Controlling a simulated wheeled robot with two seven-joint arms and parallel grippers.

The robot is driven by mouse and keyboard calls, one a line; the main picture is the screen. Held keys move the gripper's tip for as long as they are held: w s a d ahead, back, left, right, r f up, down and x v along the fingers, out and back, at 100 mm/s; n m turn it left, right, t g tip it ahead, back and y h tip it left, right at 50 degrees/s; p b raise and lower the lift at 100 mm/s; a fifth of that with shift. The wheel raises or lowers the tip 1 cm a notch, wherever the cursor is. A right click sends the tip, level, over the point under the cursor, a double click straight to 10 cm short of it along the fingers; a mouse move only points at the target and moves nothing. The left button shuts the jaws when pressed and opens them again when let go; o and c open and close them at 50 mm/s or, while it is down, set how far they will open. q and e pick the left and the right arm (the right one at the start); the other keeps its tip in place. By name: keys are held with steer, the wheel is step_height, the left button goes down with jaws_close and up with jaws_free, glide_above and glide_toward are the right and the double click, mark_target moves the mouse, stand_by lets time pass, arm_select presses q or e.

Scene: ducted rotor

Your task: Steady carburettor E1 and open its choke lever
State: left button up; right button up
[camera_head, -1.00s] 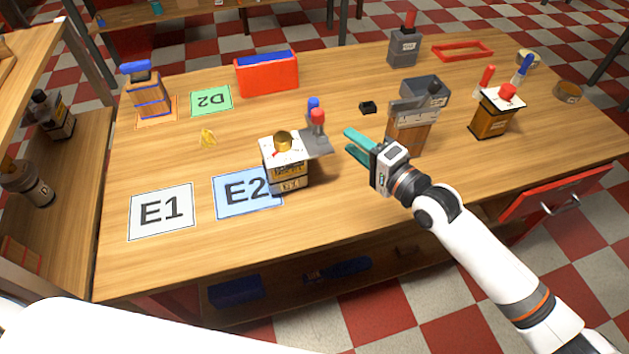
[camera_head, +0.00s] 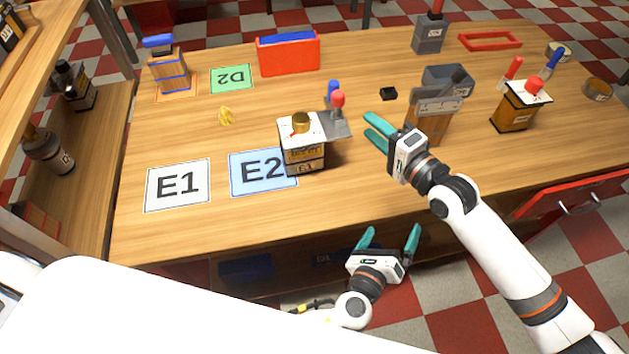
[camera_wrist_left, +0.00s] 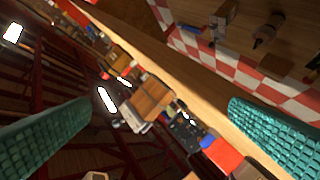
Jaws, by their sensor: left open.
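The carburettor E1 (camera_head: 303,156) stands upright on the table, a wood-coloured block with a white top, a gold dome and an E1 label low on its front. It overlaps the right edge of the blue E2 card (camera_head: 250,185). A grey plate (camera_head: 335,128) at its right side carries a red-knobbed and a blue-knobbed lever; which one is the choke cannot be told. My right gripper (camera_head: 372,128) is open and empty, just right of that plate. My left gripper (camera_head: 390,234) is open and empty, in front of the table's front edge, below and right of the carburettor.
The white E1 card (camera_head: 178,186) lies bare at left. A grey-topped wooden unit (camera_head: 428,122) stands close behind my right gripper. Another unit with red and blue levers (camera_head: 515,112) is further right. A small black block (camera_head: 388,93) lies behind. The table front is clear.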

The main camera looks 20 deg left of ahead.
mark_target(301, 143)
arm_select(q)
steer(key=w+a+r+y, duration=0.1)
steer(key=a+y, duration=0.1)
steer(key=a, duration=0.1)
steer(key=w+a+r+t+y, duration=0.1)
steer(key=w+a+y, duration=0.1)
steer(key=w+a+r+y, duration=0.2)
steer(key=a, duration=0.1)
steer(key=shift+a+t, duration=0.3)
steer(key=a+y, duration=0.2)
steer(key=a, duration=0.1)
steer(key=a+g+y, duration=0.1)
steer(key=a+y, duration=0.1)
steer(key=a, duration=0.1)
steer(key=w+a+r+g+y, duration=0.1)
steer(key=a+y, duration=0.2)
steer(key=a, duration=0.1)
steer(key=shift+w+n, duration=0.1)
steer(key=shift+n, duration=0.2)
steer(key=x, duration=1.1)
steer(key=shift+w+a, duration=0.25)
steer(key=c, duration=1)
